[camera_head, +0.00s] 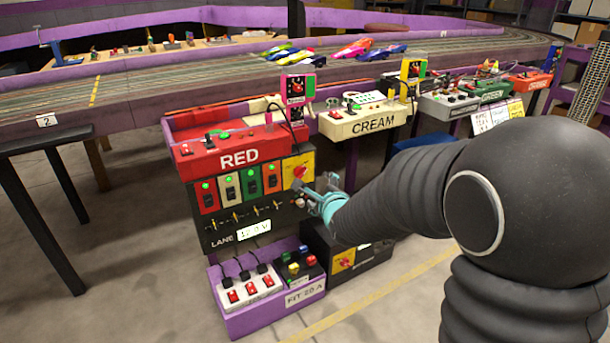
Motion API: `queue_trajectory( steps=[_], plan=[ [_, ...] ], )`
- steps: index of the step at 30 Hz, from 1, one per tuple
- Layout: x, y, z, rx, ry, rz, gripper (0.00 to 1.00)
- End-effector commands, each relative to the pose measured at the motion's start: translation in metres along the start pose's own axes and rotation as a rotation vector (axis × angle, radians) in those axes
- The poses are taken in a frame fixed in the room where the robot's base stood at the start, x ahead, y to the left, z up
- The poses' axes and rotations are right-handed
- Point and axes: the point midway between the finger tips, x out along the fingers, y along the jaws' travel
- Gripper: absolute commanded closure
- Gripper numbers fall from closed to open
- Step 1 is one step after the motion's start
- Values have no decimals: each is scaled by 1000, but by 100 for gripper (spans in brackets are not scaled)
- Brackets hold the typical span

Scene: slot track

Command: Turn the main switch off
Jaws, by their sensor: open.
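A red rotary switch on a yellow plate (299,170) sits at the right end of the RED control box (240,157). A second yellow plate with a red rotary switch (343,261) is on the low black box beside the purple tray. The labels on both are too small to read, so I cannot tell which is the main switch. My gripper (316,192) is open and empty, just below and right of the upper rotary switch. Whether it touches the panel cannot be told. My arm comes in from the right and hides part of the area behind it.
The RED panel also has a row of toggle switches with green lights (240,186). A purple tray (262,317) below holds a power strip and coloured buttons. The CREAM box (364,124) stands behind on the right. The floor at left front is clear.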

Motion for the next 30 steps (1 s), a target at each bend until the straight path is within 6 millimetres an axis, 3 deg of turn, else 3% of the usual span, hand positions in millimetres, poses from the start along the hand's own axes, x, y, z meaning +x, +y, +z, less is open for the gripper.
queue_trajectory(
  steps=[4, 11, 30],
  plan=[
    [16, 10, 6, 112, -37, -22, 23],
    [33, 10, 8, 144, -47, -29, 23],
    [136, 7, 12, 141, -46, -28, 23]
  ],
)
